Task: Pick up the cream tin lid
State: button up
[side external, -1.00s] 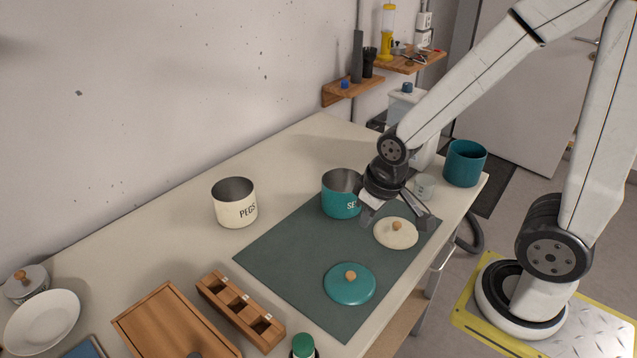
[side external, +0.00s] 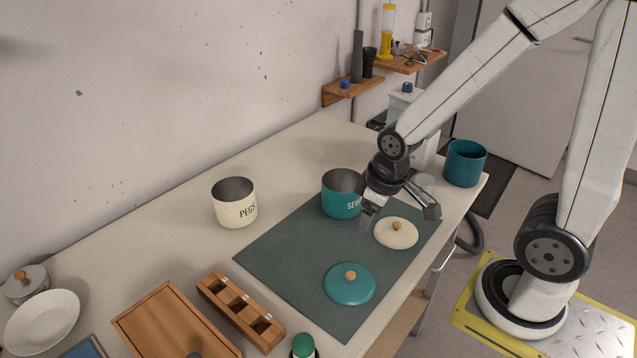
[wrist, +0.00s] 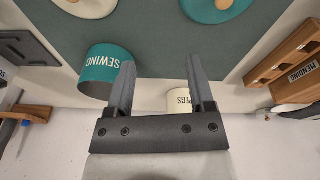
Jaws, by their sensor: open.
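The cream tin lid (side external: 396,234), a flat disc with a round wooden knob, lies on the dark green mat (side external: 290,262) in the side view. Part of it shows at the top left edge of the wrist view (wrist: 88,6). I cannot tell the exact height above the lid.
A teal SEWING tin (side external: 338,196) stands close to the left of my gripper. A teal lid (side external: 349,285) lies nearer on the mat.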

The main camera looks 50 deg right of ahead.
jog(key=d+n, duration=0.3)
jog(key=n, duration=0.1)
jog(key=n+g, duration=0.2)
jog(key=n, duration=1)
send_over(397, 224)
jog(key=shift+f, duration=0.65)
jog(key=shift+f, duration=1.3)
jog(key=shift+f, duration=0.1)
jog(key=shift+d+f, duration=0.1)
jog(key=shift+f, duration=2.4)
grip_shut()
